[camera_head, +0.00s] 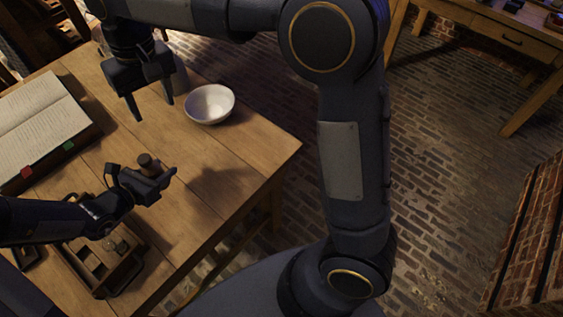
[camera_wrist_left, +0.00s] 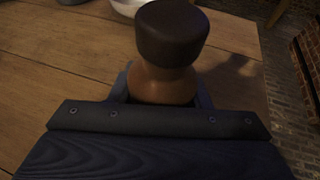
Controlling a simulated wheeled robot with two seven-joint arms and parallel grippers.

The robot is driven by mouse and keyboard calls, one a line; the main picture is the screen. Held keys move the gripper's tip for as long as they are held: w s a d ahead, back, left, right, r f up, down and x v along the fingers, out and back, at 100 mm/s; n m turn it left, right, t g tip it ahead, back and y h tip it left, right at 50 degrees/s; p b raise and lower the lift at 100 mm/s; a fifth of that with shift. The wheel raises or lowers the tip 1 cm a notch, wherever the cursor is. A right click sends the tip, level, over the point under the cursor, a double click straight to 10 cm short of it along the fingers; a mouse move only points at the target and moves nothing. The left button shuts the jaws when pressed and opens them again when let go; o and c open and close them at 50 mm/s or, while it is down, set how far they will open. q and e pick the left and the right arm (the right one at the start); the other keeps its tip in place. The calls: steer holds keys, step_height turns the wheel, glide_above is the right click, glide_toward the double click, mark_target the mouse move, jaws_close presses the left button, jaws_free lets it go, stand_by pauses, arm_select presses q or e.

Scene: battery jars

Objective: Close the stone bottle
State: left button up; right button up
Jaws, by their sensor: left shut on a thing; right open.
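My left gripper (camera_head: 143,183) is shut on a brown rounded piece with a dark, flat-topped upper part (camera_head: 147,161). In the left wrist view this brown piece (camera_wrist_left: 168,82) stands upright between the jaws, its lower end hidden by the gripper. I cannot tell whether it is a capped bottle or a stopper. My right gripper (camera_head: 150,107) is open and empty, pointing down above the table. A grey jar or bottle (camera_head: 179,80) stands just behind the right gripper, partly hidden by it; its mouth cannot be made out.
A white bowl (camera_head: 209,104) stands right of the right gripper. An open book (camera_head: 38,122) lies at the left. A wooden caddy (camera_head: 128,272) with compartments and small items sits below my left gripper. The wooden table (camera_head: 225,175) is clear towards its right corner.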

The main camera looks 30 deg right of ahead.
steer(key=s+d+r+m+t+y, duration=0.1)
steer(key=s+d+m+t+y, duration=0.1)
steer(key=s+d, duration=1.1)
steer(key=s+d+f+m+t, duration=0.1)
steer(key=s+d+f, duration=0.1)
steer(key=s+f, duration=0.2)
steer(key=s+d+f+m+t, duration=0.1)
steer(key=s+d+f+t, duration=0.1)
steer(key=s, duration=0.6)
steer(key=shift+d+f+y, duration=0.3)
steer(key=shift+d+f, duration=0.5)
steer(key=shift+f, duration=0.05)
